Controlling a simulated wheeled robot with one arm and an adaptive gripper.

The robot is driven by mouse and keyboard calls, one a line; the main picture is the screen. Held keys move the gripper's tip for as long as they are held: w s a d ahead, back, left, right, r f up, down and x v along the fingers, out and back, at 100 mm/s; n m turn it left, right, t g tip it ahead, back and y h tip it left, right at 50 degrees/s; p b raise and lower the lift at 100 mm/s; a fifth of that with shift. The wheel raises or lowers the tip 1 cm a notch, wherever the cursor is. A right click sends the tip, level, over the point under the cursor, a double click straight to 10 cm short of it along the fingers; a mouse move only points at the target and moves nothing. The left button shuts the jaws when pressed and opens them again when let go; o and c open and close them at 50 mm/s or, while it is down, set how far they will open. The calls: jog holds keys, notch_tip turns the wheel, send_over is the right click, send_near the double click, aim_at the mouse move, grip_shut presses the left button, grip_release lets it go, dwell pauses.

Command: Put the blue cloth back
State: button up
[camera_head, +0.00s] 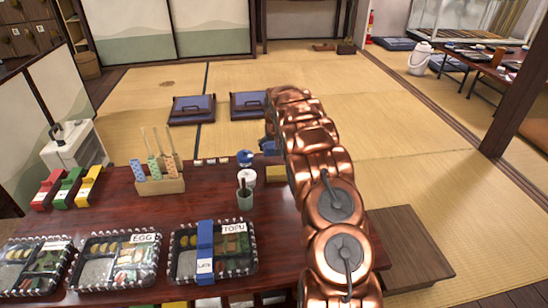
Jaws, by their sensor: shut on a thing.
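My copper arm reaches over the right part of the dark red table, and my gripper (270,138) is at its far end, past the table's back edge. Its fingers are mostly hidden behind the arm. A small patch of blue, which looks like the blue cloth (267,146), shows at the gripper, and the gripper is shut on it. Most of the cloth is hidden, so its shape cannot be told. Another small blue item (245,157) sits at a white round container (247,176) on the table; what it is cannot be told.
The table (120,200) holds several lunch boxes (120,258), a wooden holder (160,185) with patterned sticks, a green cup (244,199) and coloured blocks (70,190). A blue band (205,240) crosses the tofu box. Cushions (191,109) lie behind on open tatami.

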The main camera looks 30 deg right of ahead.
aim_at(274, 161)
notch_tip(274, 161, down, 4)
jog(key=shift+f+b, duration=0.25)
jog(key=shift+b, duration=0.5)
jog(key=shift+r, duration=0.15)
jog(key=o, duration=0.9)
jog(key=shift+c, duration=0.2)
